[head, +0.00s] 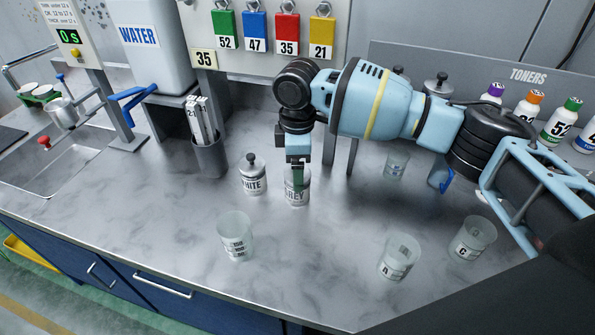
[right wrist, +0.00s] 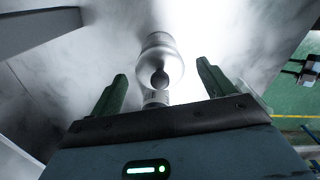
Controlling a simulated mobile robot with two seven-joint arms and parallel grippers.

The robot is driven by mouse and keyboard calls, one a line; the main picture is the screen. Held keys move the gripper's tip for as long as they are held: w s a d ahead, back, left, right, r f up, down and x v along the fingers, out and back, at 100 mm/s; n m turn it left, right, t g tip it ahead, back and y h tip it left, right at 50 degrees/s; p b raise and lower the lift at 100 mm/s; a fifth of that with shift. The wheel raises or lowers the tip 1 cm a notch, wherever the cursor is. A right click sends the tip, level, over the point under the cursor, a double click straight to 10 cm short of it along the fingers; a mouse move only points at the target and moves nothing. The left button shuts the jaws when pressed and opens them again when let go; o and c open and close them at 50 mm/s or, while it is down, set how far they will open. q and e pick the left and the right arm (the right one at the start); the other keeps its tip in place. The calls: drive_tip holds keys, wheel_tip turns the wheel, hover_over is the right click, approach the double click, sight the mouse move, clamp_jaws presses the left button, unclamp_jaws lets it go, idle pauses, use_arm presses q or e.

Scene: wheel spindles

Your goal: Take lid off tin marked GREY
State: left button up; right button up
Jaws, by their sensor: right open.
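The tin marked GREY (head: 296,194) stands upright on the counter. Its lid is largely hidden behind my right gripper (head: 298,172), which hangs right over it from above. In the right wrist view the lid's dark knob (right wrist: 160,79) and silver top (right wrist: 160,55) show between and beyond the two green fingers. The right gripper (right wrist: 164,85) is open, with a gap on each side of the knob. The tin marked WHITE (head: 253,178) stands just left, with its lid and dark knob on. My left gripper is not in view.
A clear measuring cup (head: 235,238) stands in front. Cups A (head: 398,258) and C (head: 472,240) stand to the right. A grey holder (head: 210,157) with strips is behind left, near the sink (head: 62,160). Toner bottles (head: 560,122) line the back right. The front middle counter is clear.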

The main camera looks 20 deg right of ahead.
drive_tip(key=c, duration=1.1)
drive_tip(key=shift+o, duration=0.2)
drive_tip(key=shift+r, duration=0.2)
